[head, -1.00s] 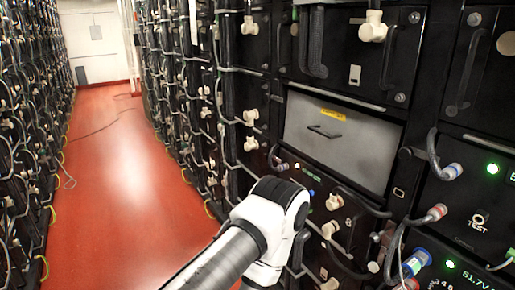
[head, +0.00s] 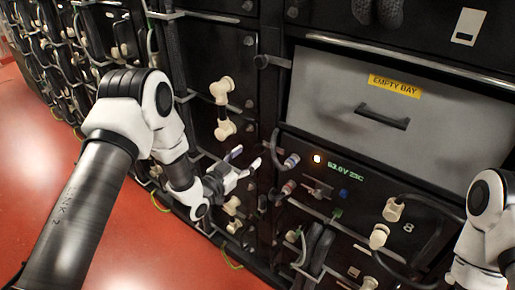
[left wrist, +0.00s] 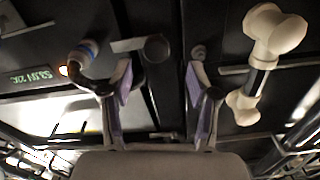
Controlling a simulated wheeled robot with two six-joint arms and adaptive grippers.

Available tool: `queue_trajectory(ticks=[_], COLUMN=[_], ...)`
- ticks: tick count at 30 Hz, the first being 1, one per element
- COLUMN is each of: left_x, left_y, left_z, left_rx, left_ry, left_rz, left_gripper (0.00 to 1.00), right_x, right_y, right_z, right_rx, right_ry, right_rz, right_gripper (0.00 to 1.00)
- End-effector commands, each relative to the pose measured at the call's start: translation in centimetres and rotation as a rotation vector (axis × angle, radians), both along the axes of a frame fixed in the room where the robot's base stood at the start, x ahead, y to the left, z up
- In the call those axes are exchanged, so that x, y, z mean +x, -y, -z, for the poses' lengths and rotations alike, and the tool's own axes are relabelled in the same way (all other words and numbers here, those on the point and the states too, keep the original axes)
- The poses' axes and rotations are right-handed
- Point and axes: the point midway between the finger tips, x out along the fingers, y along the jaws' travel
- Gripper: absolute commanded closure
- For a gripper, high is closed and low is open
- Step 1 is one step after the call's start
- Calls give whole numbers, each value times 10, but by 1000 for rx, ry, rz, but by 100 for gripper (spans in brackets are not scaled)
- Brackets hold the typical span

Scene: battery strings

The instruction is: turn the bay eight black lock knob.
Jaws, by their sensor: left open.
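Bay eight is the black front with the small number 8 (head: 408,227) and a lit green readout (head: 342,165) below the empty bay. A black round knob (head: 262,203) is at its left edge, which I take to be the lock knob. My left gripper (head: 246,161) is open, just in front of the rack and up and left of that knob. In the left wrist view, which is upside down, a black knob (left wrist: 155,48) stands between the open fingers (left wrist: 158,78), not gripped. Whether the fingers reach around it I cannot tell. My right gripper is out of view.
Ringed cable plugs (head: 291,160) sit close right of my left gripper. The grey empty bay panel (head: 330,95) is above. My right arm shows at the right edge. The red floor aisle (head: 40,140) is clear.

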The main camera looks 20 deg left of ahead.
Motion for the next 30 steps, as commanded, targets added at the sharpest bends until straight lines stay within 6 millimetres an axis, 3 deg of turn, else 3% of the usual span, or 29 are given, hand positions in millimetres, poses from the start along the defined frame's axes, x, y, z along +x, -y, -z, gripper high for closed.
queue_trajectory(ticks=[9,18,19,24,30], left_x=[53,60,60,60,60], left_y=[20,23,23,23,23], left_z=[1,2,2,2,2], left_rx=[0,-2,-2,-2,-4], left_ry=[-6,-10,-10,-10,-11], left_rz=[0,-2,-2,-2,-3], left_gripper=[40,40,44,100,100], right_x=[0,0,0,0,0], right_y=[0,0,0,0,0], right_z=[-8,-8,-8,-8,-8], right_rx=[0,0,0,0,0], right_ry=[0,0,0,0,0], right_rz=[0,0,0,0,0], right_gripper=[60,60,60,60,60])
